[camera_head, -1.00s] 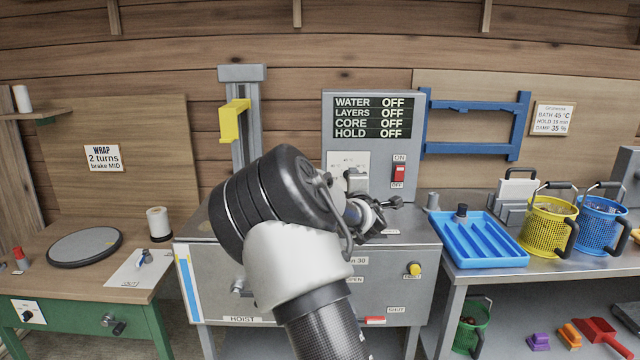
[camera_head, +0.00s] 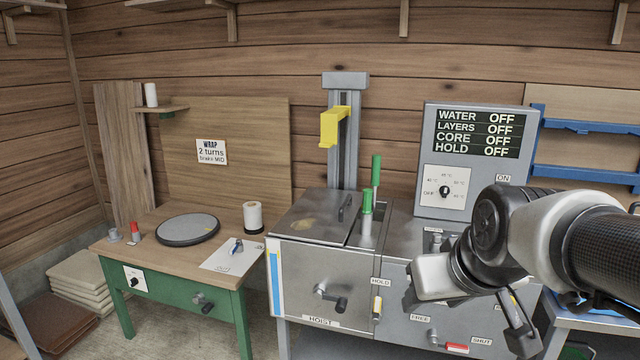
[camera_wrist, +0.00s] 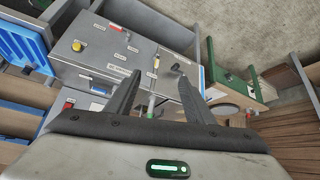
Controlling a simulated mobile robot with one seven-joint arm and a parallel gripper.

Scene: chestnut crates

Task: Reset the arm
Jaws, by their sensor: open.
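My gripper (camera_wrist: 160,97) shows in the wrist view with its two dark fingers spread apart and nothing between them. Beyond the fingers is the grey bath cabinet (camera_wrist: 105,55), seen tilted and from above. In the head view my arm reaches in from the right edge, folded in front of the right part of the grey cabinet (camera_head: 325,275).
The control panel (camera_head: 480,115) reads OFF on all lines. A yellow hoist arm (camera_head: 333,127) stands behind the cabinet. A green-legged bench (camera_head: 170,285) with a round turntable (camera_head: 187,229) is at left. Green handles (camera_head: 367,201) rise from the cabinet top.

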